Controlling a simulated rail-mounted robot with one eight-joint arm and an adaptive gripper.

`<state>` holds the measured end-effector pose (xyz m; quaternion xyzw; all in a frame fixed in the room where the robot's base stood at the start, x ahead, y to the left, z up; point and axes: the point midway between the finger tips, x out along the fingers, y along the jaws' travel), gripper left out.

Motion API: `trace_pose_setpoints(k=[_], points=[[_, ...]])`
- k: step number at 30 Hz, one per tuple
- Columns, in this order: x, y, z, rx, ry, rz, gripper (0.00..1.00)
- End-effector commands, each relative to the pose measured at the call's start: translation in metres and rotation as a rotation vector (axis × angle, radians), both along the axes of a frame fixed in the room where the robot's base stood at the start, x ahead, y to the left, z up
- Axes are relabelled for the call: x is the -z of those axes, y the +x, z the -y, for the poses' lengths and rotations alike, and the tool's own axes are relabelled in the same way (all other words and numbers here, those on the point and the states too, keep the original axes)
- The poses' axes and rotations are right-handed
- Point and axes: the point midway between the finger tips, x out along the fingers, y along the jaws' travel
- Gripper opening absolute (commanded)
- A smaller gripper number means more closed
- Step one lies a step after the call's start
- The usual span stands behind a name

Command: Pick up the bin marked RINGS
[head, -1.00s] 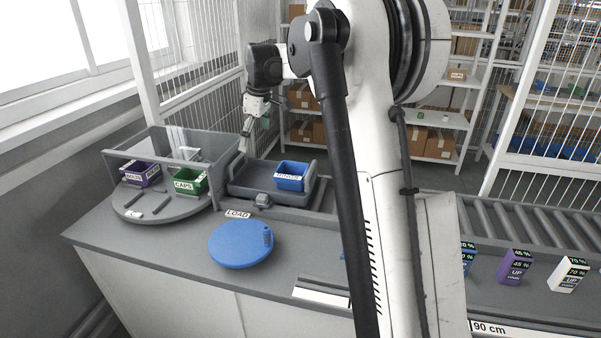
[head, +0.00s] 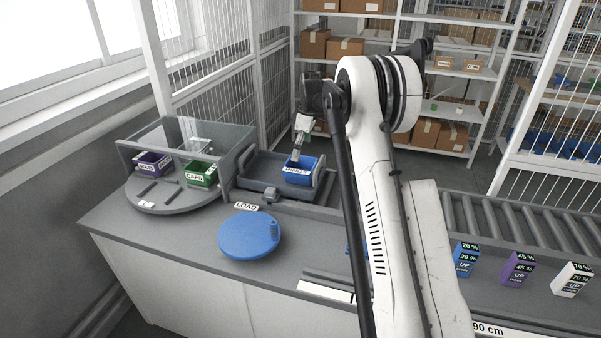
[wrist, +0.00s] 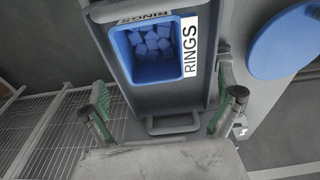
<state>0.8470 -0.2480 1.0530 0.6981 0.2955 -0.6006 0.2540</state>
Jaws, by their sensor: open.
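The blue bin marked RINGS (head: 298,174) sits in a grey tray (head: 250,187) on the counter. In the wrist view the bin (wrist: 185,75) shows its white RINGS labels and several small blue pieces inside. My gripper (head: 296,158) is above the bin at its back side in the head view. In the wrist view the gripper (wrist: 164,95) is open and empty. Its green-padded fingers stand wide apart on either side of the tray end, with the bin farther up the picture. Whether a finger touches the tray cannot be told.
A turntable (head: 150,205) left of the tray carries a purple bin (head: 153,163) and a green CAPS bin (head: 201,174) behind clear panels. A blue disc (head: 249,238) lies in front, near the LOAD label. A roller conveyor (head: 530,222) and several percentage-marked blocks are at right.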

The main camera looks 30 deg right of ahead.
Motion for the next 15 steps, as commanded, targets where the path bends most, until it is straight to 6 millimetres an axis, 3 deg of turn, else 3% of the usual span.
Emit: trace_pose_setpoints(k=[10, 15], points=[[0.027, 0.002, -0.002, 0.001, 0.000, 0.000, 1.00], [0.050, 0.003, 0.000, 0.001, 0.000, 0.000, 1.00]])
